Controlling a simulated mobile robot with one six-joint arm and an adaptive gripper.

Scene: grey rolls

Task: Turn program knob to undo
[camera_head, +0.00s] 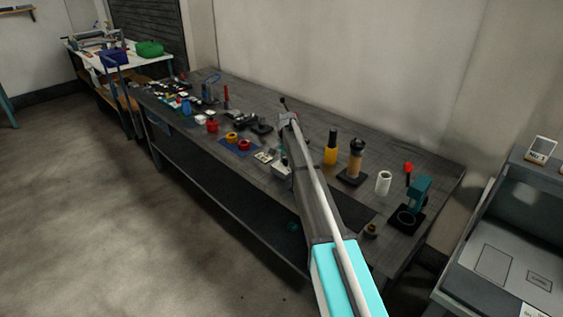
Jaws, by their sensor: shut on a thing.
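My arm reaches over the dark workbench (405,243), with its wrist above the middle of the bench. My gripper (283,158) is low beside the forearm, mostly hidden by it, at a small white box-like device (280,171) on the bench top. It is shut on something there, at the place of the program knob. The knob itself and any marking for undo are hidden or too small to make out, so I cannot tell how far it is turned.
A yellow-and-black bottle (331,152), a tan-and-black grinder-like object (355,160), a white roll (383,183) and a teal stand (419,193) are right of my arm. Red and yellow rings (239,142) and many small items crowd the left. A grey machine (510,240) stands right.

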